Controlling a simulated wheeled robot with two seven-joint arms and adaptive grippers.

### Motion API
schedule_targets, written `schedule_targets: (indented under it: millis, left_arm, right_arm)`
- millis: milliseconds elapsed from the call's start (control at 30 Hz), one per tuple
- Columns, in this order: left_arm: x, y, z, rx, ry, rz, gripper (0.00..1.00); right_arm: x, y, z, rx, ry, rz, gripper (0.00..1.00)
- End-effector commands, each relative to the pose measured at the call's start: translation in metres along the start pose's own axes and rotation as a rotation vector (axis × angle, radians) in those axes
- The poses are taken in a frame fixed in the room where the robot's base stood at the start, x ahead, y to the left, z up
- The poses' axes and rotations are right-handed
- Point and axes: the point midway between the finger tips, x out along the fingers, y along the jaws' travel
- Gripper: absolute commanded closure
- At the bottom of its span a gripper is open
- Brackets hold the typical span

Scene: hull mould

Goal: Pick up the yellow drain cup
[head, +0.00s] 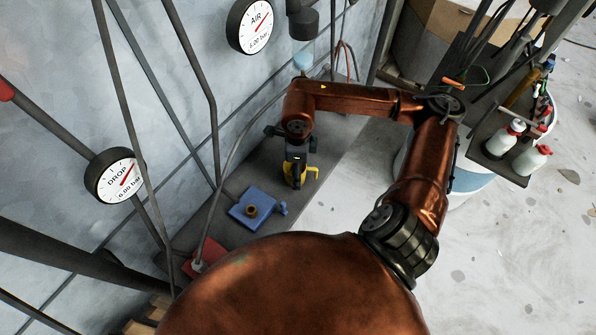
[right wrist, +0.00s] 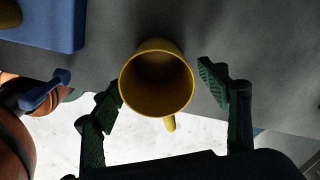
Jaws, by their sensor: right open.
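The yellow drain cup (head: 312,173) stands on the dark grey shelf, partly hidden behind my right gripper in the head view. In the right wrist view the cup (right wrist: 157,80) shows its round open mouth, and its handle points toward the bottom of the picture. My right gripper (head: 296,172) points down at the cup. In the right wrist view its two green-padded fingers (right wrist: 160,88) are spread apart, one on each side of the cup, with a gap visible on the right. My left gripper is not in view.
A blue block with a brass fitting (head: 249,208) sits on the shelf (head: 262,165) beside the cup. A red block (head: 207,252) lies nearer. Two gauges and several pipes line the wall at left. White bottles (head: 502,138) stand on a dark tray at right.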

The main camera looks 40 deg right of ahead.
Motion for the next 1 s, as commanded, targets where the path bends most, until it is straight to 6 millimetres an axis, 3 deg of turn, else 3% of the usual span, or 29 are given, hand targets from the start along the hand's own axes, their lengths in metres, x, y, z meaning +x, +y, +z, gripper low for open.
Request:
schedule_targets:
  millis: [133,367,1000]
  left_arm:
    - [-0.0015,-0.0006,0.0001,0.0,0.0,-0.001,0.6]
    - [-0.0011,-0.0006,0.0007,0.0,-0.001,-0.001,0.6]
    - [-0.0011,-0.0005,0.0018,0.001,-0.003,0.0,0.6]
  right_arm:
    - [0.0106,0.0006,0.0006,-0.003,0.001,0.001,0.31]
    - [0.0115,0.0003,0.0007,-0.002,0.001,0.0,0.33]
    - [0.0111,0.0003,0.0006,-0.002,0.001,0.0,0.77]
